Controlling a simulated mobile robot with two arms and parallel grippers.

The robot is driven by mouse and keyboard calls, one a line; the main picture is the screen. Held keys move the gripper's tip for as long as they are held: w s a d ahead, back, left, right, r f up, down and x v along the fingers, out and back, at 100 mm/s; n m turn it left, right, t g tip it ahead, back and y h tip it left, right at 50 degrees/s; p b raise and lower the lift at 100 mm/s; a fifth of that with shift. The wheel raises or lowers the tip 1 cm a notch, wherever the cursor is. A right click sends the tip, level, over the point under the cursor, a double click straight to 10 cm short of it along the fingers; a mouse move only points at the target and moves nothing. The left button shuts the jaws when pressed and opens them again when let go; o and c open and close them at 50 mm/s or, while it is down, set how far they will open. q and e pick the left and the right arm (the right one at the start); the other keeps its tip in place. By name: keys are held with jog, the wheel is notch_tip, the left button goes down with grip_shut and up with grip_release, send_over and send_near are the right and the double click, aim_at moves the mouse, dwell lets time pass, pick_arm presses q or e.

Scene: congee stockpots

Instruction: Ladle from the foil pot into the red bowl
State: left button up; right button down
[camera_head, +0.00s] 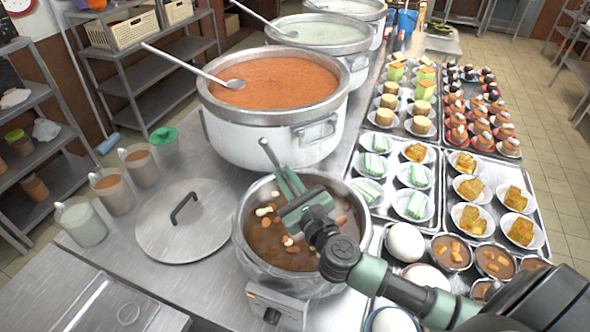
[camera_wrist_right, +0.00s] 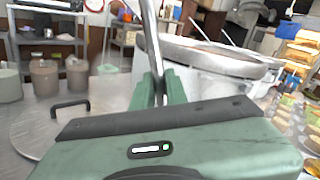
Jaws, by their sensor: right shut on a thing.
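A shiny metal pot (camera_head: 243,250) of brown soup with pale and orange pieces stands at the front centre; it looks like the foil pot. My right gripper (camera_head: 290,184) is over this pot, shut on the handle of a ladle (camera_head: 268,152). The handle's top sticks up past the fingers toward the back left. The ladle's scoop is hidden under the gripper or in the soup. In the right wrist view the ladle handle (camera_wrist_right: 150,38) rises between the green fingers (camera_wrist_right: 160,92). I cannot make out a red bowl. My left gripper is not in view.
A large pot of orange-red soup (camera_head: 275,85) stands behind, with a ladle across its rim. A round lid (camera_head: 182,222) and several mugs (camera_head: 112,190) are at left. Trays of plated desserts and small brown bowls (camera_head: 494,262) fill the right. White rounded items (camera_head: 405,241) sit beside my forearm.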

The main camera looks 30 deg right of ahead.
jog(key=w+a+f+n+g+p, duration=0.1)
jog(key=w+a+f+n+p, duration=0.2)
jog(key=a, duration=0.4)
jog(key=shift+f+p, duration=0.35)
jog(key=shift+p, duration=0.55)
jog(key=shift+d+r, duration=0.1)
notch_tip(320, 180, up, 14)
jog(key=p, duration=0.2)
jog(key=shift+r, duration=0.2)
dwell(0.4)
